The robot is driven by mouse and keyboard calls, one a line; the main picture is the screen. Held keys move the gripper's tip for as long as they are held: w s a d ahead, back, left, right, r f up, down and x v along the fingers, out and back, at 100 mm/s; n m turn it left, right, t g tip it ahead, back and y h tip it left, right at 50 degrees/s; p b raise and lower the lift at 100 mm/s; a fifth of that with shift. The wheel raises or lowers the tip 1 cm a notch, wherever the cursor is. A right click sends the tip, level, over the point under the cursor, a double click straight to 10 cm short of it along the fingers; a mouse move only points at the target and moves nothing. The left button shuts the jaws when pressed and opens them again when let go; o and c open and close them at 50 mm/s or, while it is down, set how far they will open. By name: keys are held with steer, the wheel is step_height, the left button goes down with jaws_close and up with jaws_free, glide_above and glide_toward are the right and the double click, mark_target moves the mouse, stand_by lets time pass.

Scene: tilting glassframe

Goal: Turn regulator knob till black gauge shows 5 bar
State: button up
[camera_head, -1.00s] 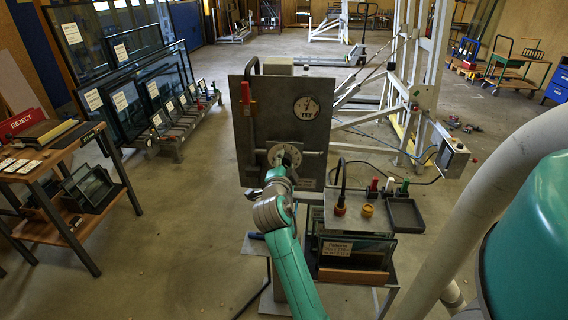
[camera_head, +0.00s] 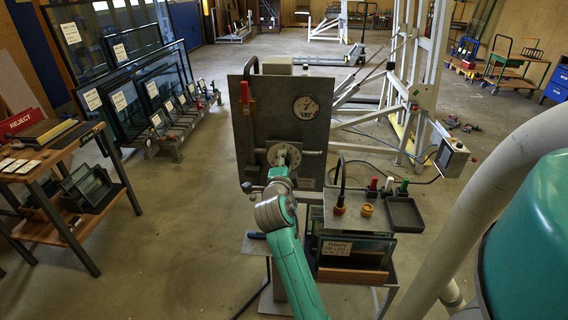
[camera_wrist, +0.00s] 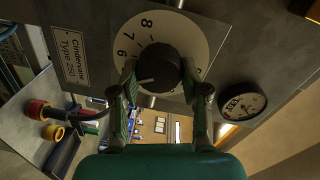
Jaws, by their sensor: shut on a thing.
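The black regulator knob (camera_wrist: 158,68) sits in the middle of a pale numbered dial (camera_wrist: 195,40) in the wrist view. Its white mark points left, a little beyond the 6; any figure there is hidden or unclear. My gripper (camera_wrist: 158,88) is shut on the knob, with a finger on each side. The dial also shows on the grey panel (camera_head: 256,115) in the head view, partly behind my gripper (camera_head: 284,160). The round, black-rimmed gauge (camera_head: 306,107) is above and right of the knob there. It shows at the right in the wrist view (camera_wrist: 241,102), too small to read surely.
A red-handled lever (camera_head: 245,92) is at the panel's upper left. A small bench (camera_head: 345,215) with a dark tray (camera_head: 404,212) and several coloured fittings stands right of my arm. A reject table (camera_head: 45,160) is at the left. Open floor lies between.

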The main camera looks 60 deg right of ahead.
steer(key=o, duration=1.1)
steer(key=shift+o, duration=0.2)
steer(key=shift+a, duration=0.1)
steer(key=v, duration=1.1)
steer(key=shift+s+a, duration=0.25)
steer(key=shift+a, duration=0.1)
steer(key=a+f+n+t+y, duration=0.5)
steer(key=a+f+n, duration=0.5)
steer(key=a+f, duration=0.1)
steer(key=s+a+f+n+t+y, duration=0.1)
steer(key=s+a+f+n+y, duration=0.3)
steer(key=a, duration=0.4)
steer(key=s+a+f+n+t+y, duration=0.2)
steer(key=s+a+f+n+y, duration=0.1)
steer(key=s+a+n, duration=0.3)
steer(key=s+a+r+n+y, duration=0.1)
steer(key=s+a+n, duration=0.3)
steer(key=s, duration=0.4)
steer(key=s+a+r+n+y, duration=0.1)
steer(key=s+a+n+y, duration=0.2)
steer(key=s, duration=0.4)
steer(key=shift+s+a+r+n, duration=0.35)
steer(key=shift+a+n, duration=0.45)
steer(key=shift+a, duration=0.15)
